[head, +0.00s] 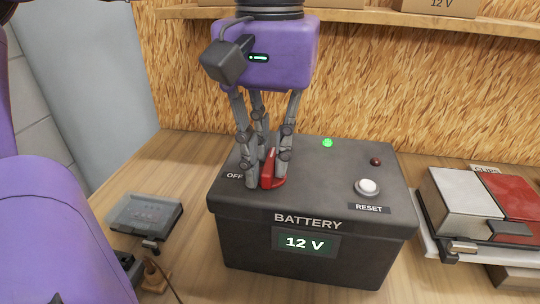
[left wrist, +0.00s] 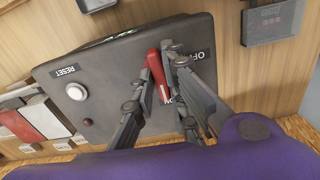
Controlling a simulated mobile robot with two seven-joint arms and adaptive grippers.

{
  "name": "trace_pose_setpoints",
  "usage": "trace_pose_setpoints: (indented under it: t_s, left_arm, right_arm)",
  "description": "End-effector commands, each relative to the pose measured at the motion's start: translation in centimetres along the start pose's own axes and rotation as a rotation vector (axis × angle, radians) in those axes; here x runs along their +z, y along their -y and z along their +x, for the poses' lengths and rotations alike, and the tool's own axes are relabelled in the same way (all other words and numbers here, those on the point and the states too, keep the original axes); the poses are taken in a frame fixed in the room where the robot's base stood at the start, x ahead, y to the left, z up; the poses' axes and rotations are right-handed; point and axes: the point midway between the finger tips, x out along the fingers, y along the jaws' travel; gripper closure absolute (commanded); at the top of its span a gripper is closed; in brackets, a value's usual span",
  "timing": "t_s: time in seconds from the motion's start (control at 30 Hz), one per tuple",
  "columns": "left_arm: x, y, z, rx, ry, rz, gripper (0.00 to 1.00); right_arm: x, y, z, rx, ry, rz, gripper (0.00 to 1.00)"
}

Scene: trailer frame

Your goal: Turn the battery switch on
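The dark battery box (head: 320,175) stands on the wooden bench, marked "BATTERY" with a "12 V" display. Its red switch handle (head: 268,170) is on the left part of the lid, and it also shows in the left wrist view (left wrist: 158,75). The handle points to the back, by the partly covered "ON" label (left wrist: 168,101). The "OFF" label (head: 234,175) is to its left. My left gripper (head: 268,182) points down, its fingers close on both sides of the handle; they partly hide it. My right gripper is not in view.
A green lamp (head: 327,142) is lit on the lid; a red lamp (head: 376,161) looks dark. A white reset button (head: 367,187) is at the lid's right. A grey device (head: 145,213) lies left, and grey and red boxes (head: 463,192) right. A shelf (head: 375,19) runs behind.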

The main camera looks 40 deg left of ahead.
Motion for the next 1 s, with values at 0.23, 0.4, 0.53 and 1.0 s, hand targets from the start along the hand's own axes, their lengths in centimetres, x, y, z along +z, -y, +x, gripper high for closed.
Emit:
trace_pose_setpoints:
  t_s: [0.23,0.4,0.53,1.0]
  left_arm:
    - [0.0,0.0,0.0,0.0,0.0,-0.002,0.67]
    - [0.0,0.0,0.0,0.0,0.0,-0.003,0.67]
    - [0.0,0.0,-0.4,0.0,-0.001,-0.004,0.67]
    - [0.0,0.0,-4.2,0.0,-0.002,-0.004,0.67]
  right_arm:
    - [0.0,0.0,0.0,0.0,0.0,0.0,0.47]
    - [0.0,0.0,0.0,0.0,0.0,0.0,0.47]
    - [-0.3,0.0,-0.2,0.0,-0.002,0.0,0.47]
    - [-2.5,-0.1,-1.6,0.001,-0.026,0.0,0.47]
